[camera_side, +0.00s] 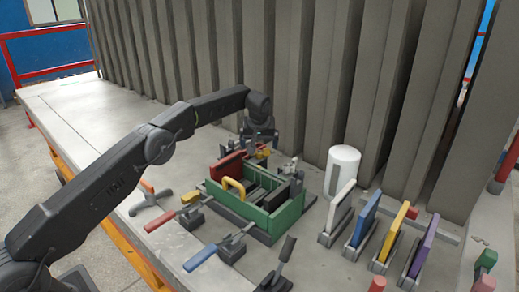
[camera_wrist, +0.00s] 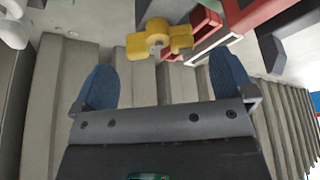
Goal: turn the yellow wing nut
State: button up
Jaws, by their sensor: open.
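The yellow wing nut (camera_wrist: 160,40) shows in the wrist view at top centre, with two wings spread left and right of a round middle. It lies beyond my fingertips, roughly in line with the gap between them. My gripper (camera_wrist: 162,64) is open, its two blue-padded fingers apart with nothing between them. In the side view, my gripper (camera_side: 261,134) hangs down behind the green box, and the small yellow wing nut (camera_side: 262,152) is just below it, partly hidden.
A green box (camera_side: 287,217) with a yellow handle (camera_side: 233,188) and a red block (camera_side: 227,165) stands in front. Several lever clamps lie around it. A white cylinder (camera_side: 342,170) and coloured upright panels (camera_side: 393,232) stand to the right. A grey ribbed wall (camera_side: 290,70) rises close behind.

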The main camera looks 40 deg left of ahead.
aim_at(259, 148)
jog(key=shift+x, duration=1.9)
jog(key=shift+c, duration=0.5)
jog(key=c, duration=0.7)
